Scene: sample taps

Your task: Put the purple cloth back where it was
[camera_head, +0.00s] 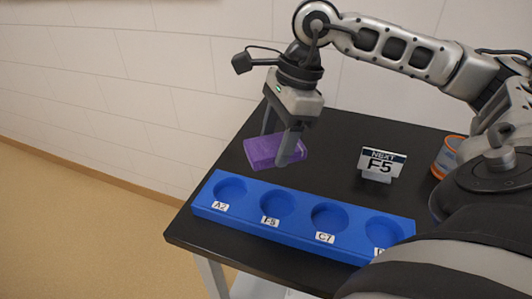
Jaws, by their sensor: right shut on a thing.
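The purple cloth (261,153) is a folded, block-like piece at the back left of the black table, behind the blue rack. My right gripper (277,148) points down over it with its fingers shut on the cloth. One finger is in front of the cloth and hides part of it. I cannot tell whether the cloth touches the table or is held just above it. My left gripper is not in view.
A blue rack (296,239) with a row of round, empty-looking wells labelled A2, F5, C7 and one partly hidden lies along the front edge. A sign (381,163) reads "NEXT F5". An orange-rimmed container (448,157) stands at the right, partly hidden by my arm. The black table (335,138) is clear between cloth and sign.

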